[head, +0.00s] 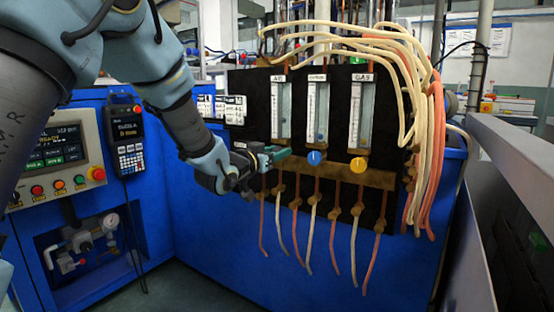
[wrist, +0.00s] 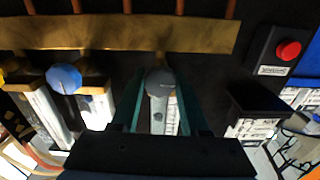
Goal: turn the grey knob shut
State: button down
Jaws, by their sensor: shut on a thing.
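The grey knob (wrist: 160,82) sits on the brass bar below the left flow meter, labelled AIR. In the wrist view it is round and lies between the two green fingers of my gripper (wrist: 159,76), one on each side. In the head view my gripper (head: 279,153) reaches in from the left and hides the grey knob. The gripper is shut on the knob. The knob's turn angle cannot be told clearly.
The blue knob (head: 315,158) and yellow knob (head: 358,165) are to the right on the same brass bar. Hoses (head: 425,140) hang at the panel's right and below. A red button (wrist: 288,50) is near my gripper in the wrist view.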

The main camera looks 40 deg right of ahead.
jog(key=shift+m, duration=0.6)
jog(key=shift+c, duration=2.2)
grip_release()
jog(key=shift+a, duration=0.1)
jog(key=v, duration=1)
jog(key=shift+a+p, duration=0.3)
jog(key=shift+p, duration=0.15)
